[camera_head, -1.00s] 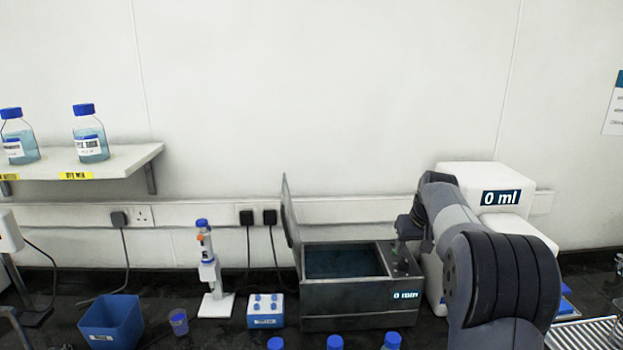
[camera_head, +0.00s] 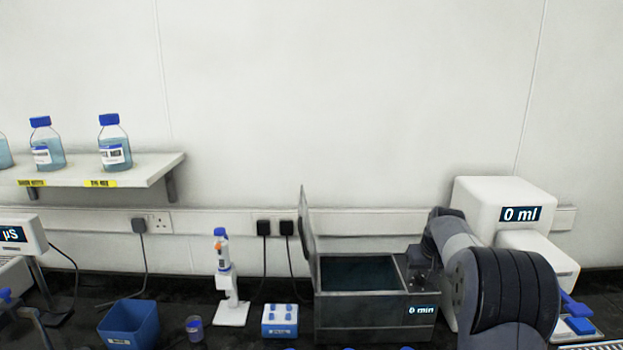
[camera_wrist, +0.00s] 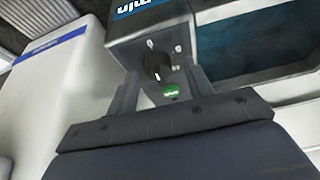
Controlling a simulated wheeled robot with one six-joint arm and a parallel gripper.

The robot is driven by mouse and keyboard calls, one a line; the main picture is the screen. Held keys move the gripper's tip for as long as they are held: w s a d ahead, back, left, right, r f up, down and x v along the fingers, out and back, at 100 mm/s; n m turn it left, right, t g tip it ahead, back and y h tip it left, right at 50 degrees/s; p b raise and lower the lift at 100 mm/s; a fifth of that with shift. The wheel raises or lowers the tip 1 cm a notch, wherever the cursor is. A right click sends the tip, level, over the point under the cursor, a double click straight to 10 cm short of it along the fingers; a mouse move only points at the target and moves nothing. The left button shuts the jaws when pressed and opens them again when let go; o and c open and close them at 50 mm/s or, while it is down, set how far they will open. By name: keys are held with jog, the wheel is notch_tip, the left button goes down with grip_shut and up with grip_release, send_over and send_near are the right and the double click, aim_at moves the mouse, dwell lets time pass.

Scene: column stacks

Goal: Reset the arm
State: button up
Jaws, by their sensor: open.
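My gripper (camera_wrist: 163,74) is open in the wrist view. Its two fingers stand apart on either side of a dark knob (camera_wrist: 157,66) and a lit green button (camera_wrist: 171,91) on the control panel of the grey water bath. I cannot tell whether the fingers touch the panel. In the head view my arm reaches down to the right end of the water bath (camera_head: 330,317), whose display reads "0 min". The bath's lid (camera_head: 306,226) stands raised at its left. My fingertips are hard to make out in the head view.
A white dispenser (camera_head: 490,206) reading "0 ml" stands close behind and right of my arm. Bottles stand on a wall shelf (camera_head: 150,168).

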jog(key=b+v, duration=0.2)
jog(key=v, duration=0.9)
jog(key=p+x, duration=0.2)
jog(key=x, duration=0.8)
jog(key=shift+w+f, duration=0.2)
jog(key=shift+f, duration=0.15)
jog(key=shift+w+f, duration=0.1)
jog(key=shift+f, duration=0.1)
jog(key=shift+a+r+m+h, duration=0.15)
jog(key=shift+m+h, duration=0.15)
jog(key=shift+m, duration=0.4)
jog(key=m+h, duration=0.1)
jog(key=m, duration=0.2)
jog(key=m+g+h, duration=0.1)
jog(key=m, duration=0.2)
jog(key=m+g+p, duration=0.1)
jog(key=m, duration=0.2)
jog(key=m+h+p, duration=0.1)
jog(key=m, duration=0.2)
jog(key=shift+w+a+r+g+h, duration=0.1)
jog(key=shift+w+a+g+h, duration=0.05)
jog(key=shift+g+h, duration=0.2)
jog(key=b+v, duration=0.1)
jog(key=v, duration=0.8)
